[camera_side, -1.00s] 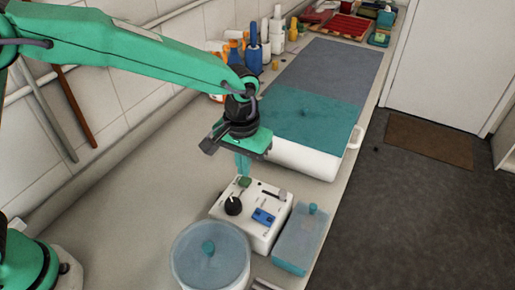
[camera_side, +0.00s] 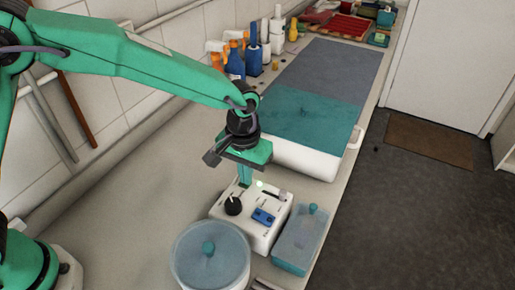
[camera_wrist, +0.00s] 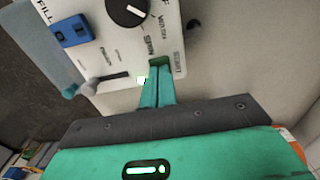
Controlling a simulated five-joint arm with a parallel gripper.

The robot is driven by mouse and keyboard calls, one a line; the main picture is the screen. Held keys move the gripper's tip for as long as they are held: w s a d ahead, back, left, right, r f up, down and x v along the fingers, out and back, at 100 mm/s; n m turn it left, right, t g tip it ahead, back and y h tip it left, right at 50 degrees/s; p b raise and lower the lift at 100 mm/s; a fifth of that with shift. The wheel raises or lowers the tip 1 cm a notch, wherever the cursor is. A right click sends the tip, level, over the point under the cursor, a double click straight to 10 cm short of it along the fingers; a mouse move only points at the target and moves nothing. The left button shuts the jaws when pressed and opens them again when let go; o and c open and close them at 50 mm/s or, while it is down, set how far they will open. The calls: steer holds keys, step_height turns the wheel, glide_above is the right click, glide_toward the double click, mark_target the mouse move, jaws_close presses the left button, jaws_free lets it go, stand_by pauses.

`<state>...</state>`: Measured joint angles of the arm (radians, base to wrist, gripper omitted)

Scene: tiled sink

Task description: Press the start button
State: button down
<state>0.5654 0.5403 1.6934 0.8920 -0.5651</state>
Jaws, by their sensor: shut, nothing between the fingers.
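A white control box (camera_side: 265,222) stands on the counter, with a black dial (camera_side: 233,205) and a blue rocker switch (camera_side: 263,216) on its top. My gripper (camera_side: 245,183) is shut and empty, pointing down with its fingertips at the box's far left corner. In the wrist view the fingertips (camera_wrist: 157,68) reach the green start button (camera_wrist: 159,60), which they partly cover; they appear to touch it. In the side view the button is hidden behind the fingers. A small light (camera_side: 259,184) beside the fingers glows pale green, also in the wrist view (camera_wrist: 142,80).
A round lidded pot (camera_side: 210,258) stands in front of the box, and a lidded blue container (camera_side: 301,240) stands close on its right. A white basin (camera_side: 308,158) with a teal cover lies behind. The counter left of the box is clear.

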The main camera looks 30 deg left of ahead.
steer(key=shift+s+a+f, duration=0.15)
steer(key=shift+s+f, duration=0.1)
steer(key=shift+f, duration=0.25)
step_height(320, 180, up, 15)
steer(key=shift+w, duration=0.25)
steer(key=shift+f, duration=0.1)
stand_by(0.8)
steer(key=s+a+r+t, duration=0.1)
steer(key=s+a+r, duration=0.2)
steer(key=a, duration=0.5)
steer(key=s+a+r+t, duration=0.1)
steer(key=s+a+r, duration=0.25)
steer(key=a, duration=0.35)
steer(key=s+a+f+t, duration=0.3)
steer(key=s+a, duration=0.8)
steer(key=s, duration=0.1)
steer(key=shift+s+f, duration=0.2)
stand_by(2.8)
